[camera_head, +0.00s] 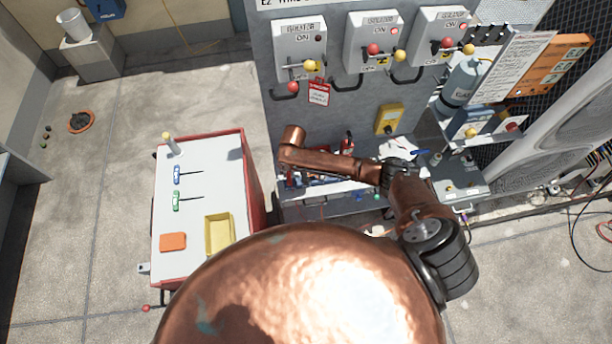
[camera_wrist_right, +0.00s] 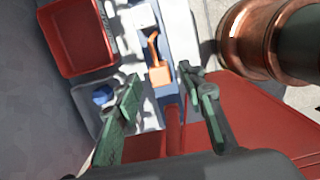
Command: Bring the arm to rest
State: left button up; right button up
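My right arm (camera_head: 335,163) is copper coloured. In the head view it reaches in from the right and bends left across the front of the grey switch panel, above a low shelf. Its gripper is hidden behind the arm there. In the wrist view my right gripper (camera_wrist_right: 166,108) has two green-grey fingers spread apart. Nothing is clearly held between them; a red upright part (camera_wrist_right: 173,128) shows behind the gap, and I cannot tell its distance. My left arm and gripper are not in view.
The grey panel (camera_head: 355,110) carries several levers and a red tag (camera_head: 319,92). A red cart (camera_head: 195,262) with a yellow tray (camera_head: 219,252) stands left of the arm. In the wrist view, a red bin (camera_wrist_right: 75,38) and an orange tool (camera_wrist_right: 157,68) lie beyond the fingers. Floor at left is mostly clear.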

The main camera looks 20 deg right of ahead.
notch_tip(320, 180, up, 10)
jog(key=a, duration=0.1)
jog(key=shift+w+a+f, duration=0.15)
jog(key=shift+w+f, duration=0.05)
jog(key=shift+f, duration=0.05)
